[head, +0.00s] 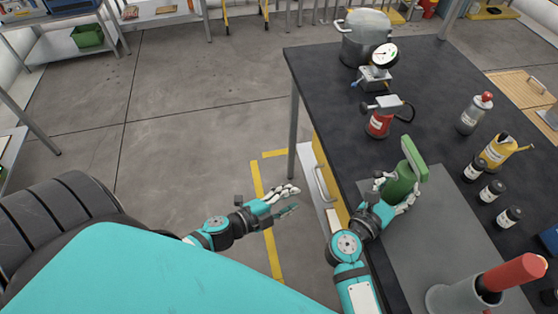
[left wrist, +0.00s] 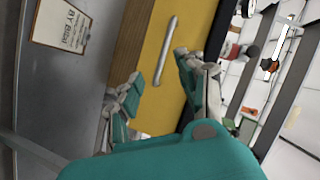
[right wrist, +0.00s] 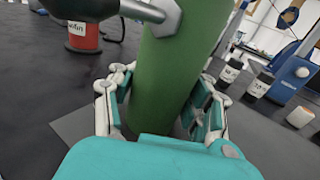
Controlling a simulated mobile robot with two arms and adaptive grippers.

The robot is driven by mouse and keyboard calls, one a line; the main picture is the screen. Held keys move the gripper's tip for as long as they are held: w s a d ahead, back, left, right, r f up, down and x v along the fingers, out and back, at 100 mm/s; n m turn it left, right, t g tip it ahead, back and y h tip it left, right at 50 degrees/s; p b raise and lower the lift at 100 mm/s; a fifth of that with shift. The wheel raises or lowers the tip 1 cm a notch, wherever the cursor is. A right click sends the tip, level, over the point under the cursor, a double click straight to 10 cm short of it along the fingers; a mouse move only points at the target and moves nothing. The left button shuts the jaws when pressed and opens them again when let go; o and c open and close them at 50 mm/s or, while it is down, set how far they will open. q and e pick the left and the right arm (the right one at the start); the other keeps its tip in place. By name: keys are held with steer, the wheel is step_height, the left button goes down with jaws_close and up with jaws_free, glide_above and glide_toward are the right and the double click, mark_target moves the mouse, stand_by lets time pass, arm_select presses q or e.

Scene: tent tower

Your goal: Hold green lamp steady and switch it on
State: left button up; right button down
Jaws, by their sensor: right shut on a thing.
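The green lamp (head: 402,181) stands upright on the grey mat on the dark table in the head view, with a green head on top. My right gripper (head: 397,203) is shut around the lamp's body. In the right wrist view the green body (right wrist: 170,75) rises between both fingers, and a grey metal part juts from its upper left. My left gripper (head: 287,201) is open and empty, off the table's left edge over the floor. In the left wrist view its fingers (left wrist: 160,92) are spread in front of a yellow drawer front. The lamp's switch cannot be made out.
A red blowtorch-like can (head: 379,124), a gauge (head: 384,56) and a steel pot (head: 366,40) stand behind the lamp. Several small black bottles (head: 491,190) stand to its right. A red-topped grey cylinder (head: 515,274) is at the front right. The grey mat (head: 435,240) has bare room.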

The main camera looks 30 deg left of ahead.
arm_select(q)
step_height(320, 180, down, 7)
steer(key=s+a+n+y, duration=0.1)
steer(key=a+n, duration=0.1)
steer(key=shift+s+a+n+g+y, duration=0.15)
steer(key=shift+s+n+g+y, duration=0.05)
steer(key=shift+n+g+y, duration=0.2)
steer(key=shift+c, duration=0.3)
steer(key=shift+c, duration=1.1)
steer(key=w+d+r+m+h, duration=0.1)
steer(key=w+d+r+h, duration=0.1)
steer(key=r, duration=0.3)
steer(key=w+d+r+m+h, duration=0.2)
steer(key=d+r+h, duration=0.1)
steer(key=d+r, duration=0.1)
steer(key=w+d+r+m+g+h, duration=0.1)
steer(key=w+d+r+m+h, duration=0.1)
steer(key=r, duration=0.4)
steer(key=shift+w+d+h, duration=0.2)
steer(key=shift+d+h, duration=0.15)
steer(key=shift+d, duration=0.15)
steer(key=shift+w+d+h, duration=0.2)
steer(key=shift+d+h, duration=0.15)
steer(key=shift+d, duration=0.15)
steer(key=m+g+h, duration=0.3)
steer(key=g+h, duration=0.1)
steer(key=g, duration=0.1)
glide_toward(377, 172)
steer(key=x, duration=1)
steer(key=shift+f, duration=0.4)
